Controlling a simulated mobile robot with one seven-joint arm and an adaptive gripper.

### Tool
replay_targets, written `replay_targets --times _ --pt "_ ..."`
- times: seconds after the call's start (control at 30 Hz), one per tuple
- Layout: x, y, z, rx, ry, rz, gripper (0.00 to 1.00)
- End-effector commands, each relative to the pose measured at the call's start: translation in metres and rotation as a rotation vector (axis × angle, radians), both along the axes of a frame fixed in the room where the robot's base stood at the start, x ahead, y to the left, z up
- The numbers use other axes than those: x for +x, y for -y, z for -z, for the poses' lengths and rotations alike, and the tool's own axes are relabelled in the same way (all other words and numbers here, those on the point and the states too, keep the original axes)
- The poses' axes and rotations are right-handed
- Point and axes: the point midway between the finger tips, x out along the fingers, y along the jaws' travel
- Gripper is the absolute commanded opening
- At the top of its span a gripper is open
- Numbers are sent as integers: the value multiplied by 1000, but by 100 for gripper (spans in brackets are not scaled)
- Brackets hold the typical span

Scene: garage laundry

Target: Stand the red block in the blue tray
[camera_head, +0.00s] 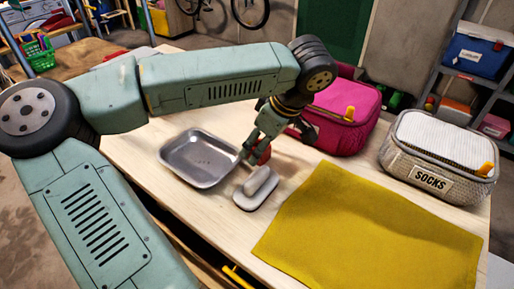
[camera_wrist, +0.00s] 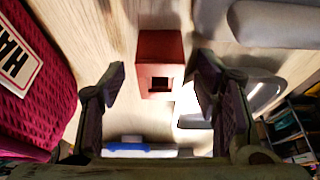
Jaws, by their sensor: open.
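The red block (camera_wrist: 160,48) lies on the wooden table in the wrist view, with a dark square opening in its near face. It sits between and beyond my two spread fingertips (camera_wrist: 160,82), and no contact shows. In the head view my gripper (camera_head: 256,148) is low over the table, with part of the red block (camera_head: 264,154) showing beside the fingers and the rest hidden. No blue tray is clear. A grey metal tray (camera_head: 177,158) lies empty, just left of my gripper; part of it shows at the right of the wrist view.
A pale block-handled pad (camera_head: 245,203) lies close in front of my gripper. A pink bag (camera_head: 345,130) stands close behind right. A yellow cloth (camera_head: 375,235) covers the front right. A grey basket labelled SOCKS (camera_head: 400,165) stands at right. Table left of the tray is bare.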

Motion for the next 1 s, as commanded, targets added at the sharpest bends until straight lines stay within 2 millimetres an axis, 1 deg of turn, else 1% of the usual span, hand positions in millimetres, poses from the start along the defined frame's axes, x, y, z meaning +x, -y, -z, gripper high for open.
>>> replay_targets --times 0.1,0.9,0.93,1.0 --pt "0 0 0 0 0 0 57" --pt "0 0 -1 0 0 -1 3" --pt "0 0 -1 0 0 -1 1" --pt "0 0 -1 0 0 -1 1"
